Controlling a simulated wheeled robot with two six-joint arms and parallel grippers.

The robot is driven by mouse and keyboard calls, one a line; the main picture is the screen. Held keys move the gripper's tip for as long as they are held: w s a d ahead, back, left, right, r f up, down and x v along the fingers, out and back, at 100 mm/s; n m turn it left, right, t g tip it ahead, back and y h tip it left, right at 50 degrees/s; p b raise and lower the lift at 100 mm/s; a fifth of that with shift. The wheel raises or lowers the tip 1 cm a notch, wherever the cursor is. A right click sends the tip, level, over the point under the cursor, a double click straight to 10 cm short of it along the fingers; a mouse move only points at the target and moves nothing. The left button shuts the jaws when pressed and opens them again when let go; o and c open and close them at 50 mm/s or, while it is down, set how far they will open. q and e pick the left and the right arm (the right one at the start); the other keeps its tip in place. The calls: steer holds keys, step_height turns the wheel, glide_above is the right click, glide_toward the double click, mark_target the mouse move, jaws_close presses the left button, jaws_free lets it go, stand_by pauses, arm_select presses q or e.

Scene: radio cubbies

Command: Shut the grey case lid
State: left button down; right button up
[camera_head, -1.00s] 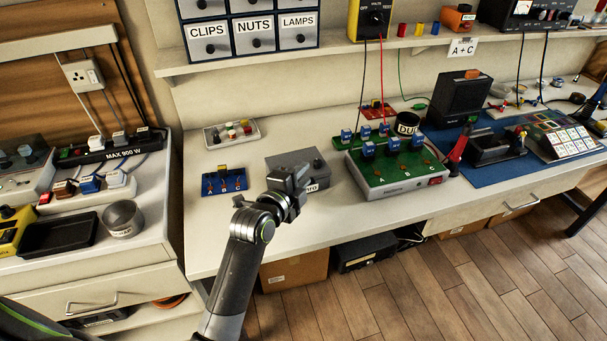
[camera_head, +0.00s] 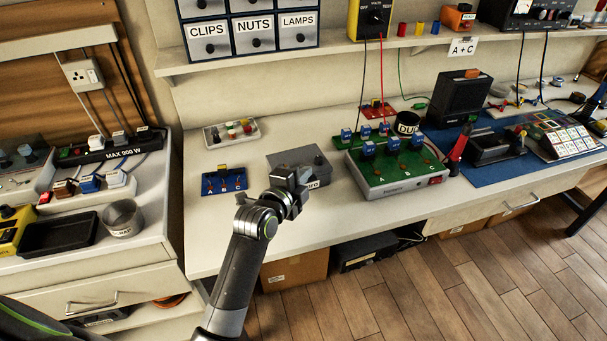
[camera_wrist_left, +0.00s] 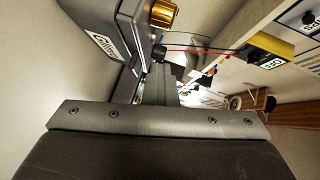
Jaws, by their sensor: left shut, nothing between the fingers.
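The grey case (camera_head: 289,157) stands on the white bench in the head view, left of the green board. Its top looks flat and down, but my gripper hides part of the front, so I cannot tell whether the lid is fully shut. A white label shows on its front. My left gripper (camera_head: 291,174) is shut and empty, at the case's front edge; I cannot tell whether it touches. In the left wrist view, a grey labelled body (camera_wrist_left: 100,38), perhaps the case, is close beside the dark fingers (camera_wrist_left: 157,84). My right gripper is out of view.
A blue board (camera_head: 224,182) lies left of the case, and a tray of coloured parts (camera_head: 232,133) lies behind it. The green board (camera_head: 395,168) with blue blocks is close on the right. A shelf (camera_head: 330,57) runs above. Bare bench lies in front.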

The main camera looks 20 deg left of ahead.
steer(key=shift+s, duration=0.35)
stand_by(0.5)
arm_select(q)
steer(key=c, duration=2.2)
jaws_free()
